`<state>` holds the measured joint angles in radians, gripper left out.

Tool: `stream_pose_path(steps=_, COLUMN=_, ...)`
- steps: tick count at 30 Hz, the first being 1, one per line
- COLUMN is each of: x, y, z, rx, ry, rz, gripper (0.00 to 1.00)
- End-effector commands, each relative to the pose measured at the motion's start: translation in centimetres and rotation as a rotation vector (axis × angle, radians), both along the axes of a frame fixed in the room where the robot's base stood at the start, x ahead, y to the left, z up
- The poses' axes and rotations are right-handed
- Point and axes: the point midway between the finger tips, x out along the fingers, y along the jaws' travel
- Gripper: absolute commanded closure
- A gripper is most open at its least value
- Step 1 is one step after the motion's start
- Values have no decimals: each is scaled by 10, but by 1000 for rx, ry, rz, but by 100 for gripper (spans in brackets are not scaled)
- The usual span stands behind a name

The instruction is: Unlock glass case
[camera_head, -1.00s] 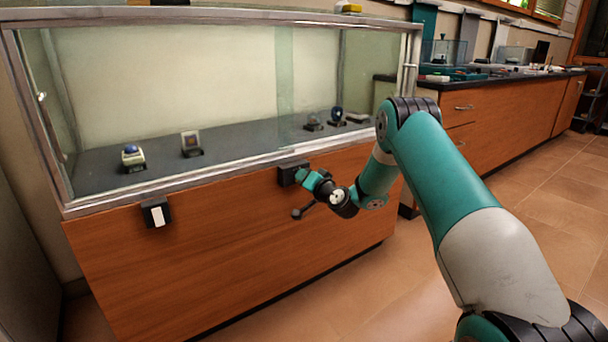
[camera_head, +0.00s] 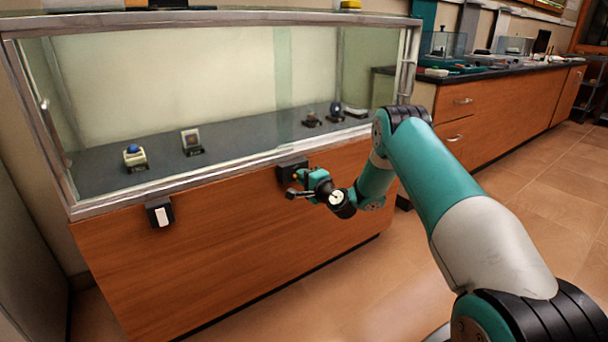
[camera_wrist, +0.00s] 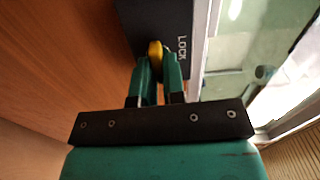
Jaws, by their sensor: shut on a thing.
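The glass case (camera_head: 230,90) stands on a wooden base, its glass panels closed as far as I can see. A black lock box (camera_head: 291,163) is on the front just under the metal frame. In the wrist view the lock box (camera_wrist: 142,14) bears the white word LOCK. A yellow key-like piece (camera_wrist: 154,49) sticks out of it. My gripper (camera_wrist: 157,66) is shut on this piece, one green finger on each side. In the head view my gripper (camera_head: 301,177) is at the lock box, and the yellow piece is barely visible.
A second black box with a white plate (camera_head: 160,213) is on the case front, further left. Several small exhibits stand inside, such as a blue-topped one (camera_head: 134,156). A wooden counter (camera_head: 500,110) is at right. The tiled floor (camera_head: 545,190) is open.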

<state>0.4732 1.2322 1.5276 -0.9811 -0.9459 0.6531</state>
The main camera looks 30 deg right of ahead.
Motion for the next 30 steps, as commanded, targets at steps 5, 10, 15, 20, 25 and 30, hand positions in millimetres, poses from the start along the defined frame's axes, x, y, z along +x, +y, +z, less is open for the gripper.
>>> stream_pose_path(steps=5, x=-1, y=-1, z=-1, rx=40, ry=3, rz=-3, gripper=100)
stream_pose_path(steps=10, x=-1, y=-2, z=-1, rx=54, ry=3, rz=-4, gripper=100)
stream_pose_path(steps=15, x=-1, y=-2, z=-2, rx=55, ry=3, rz=-4, gripper=100)
stream_pose_path(steps=20, x=-1, y=-2, z=-2, rx=55, ry=3, rz=-4, gripper=87)
stream_pose_path(steps=25, x=0, y=-1, z=-1, rx=54, ry=3, rz=-2, gripper=64)
stream_pose_path(steps=30, x=0, y=0, z=-1, rx=53, ry=3, rz=-1, gripper=64)
